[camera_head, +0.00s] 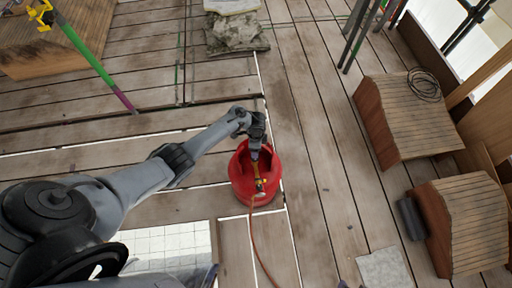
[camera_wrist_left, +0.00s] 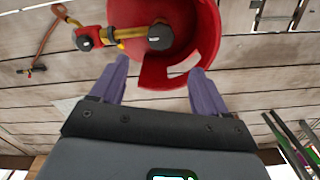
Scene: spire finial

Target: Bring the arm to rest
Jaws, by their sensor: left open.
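My left arm (camera_head: 130,188) reaches in from the left of the head view. My left gripper (camera_head: 255,148) is over the red gas cylinder (camera_head: 240,183) on the plank floor. The red cylinder (camera_wrist_left: 205,40) is just beyond the fingertips, with a brass valve (camera_wrist_left: 130,33) and black knobs. I cannot tell whether the fingers touch its collar. The right gripper is not in view.
An orange hose (camera_head: 258,240) runs from the valve across the planks. Two wooden roof-like blocks (camera_head: 415,118) (camera_head: 470,222) stand at the right. Folded grey cloth (camera_head: 237,33) lies at the top. A green and purple pole (camera_head: 95,62) slants at upper left.

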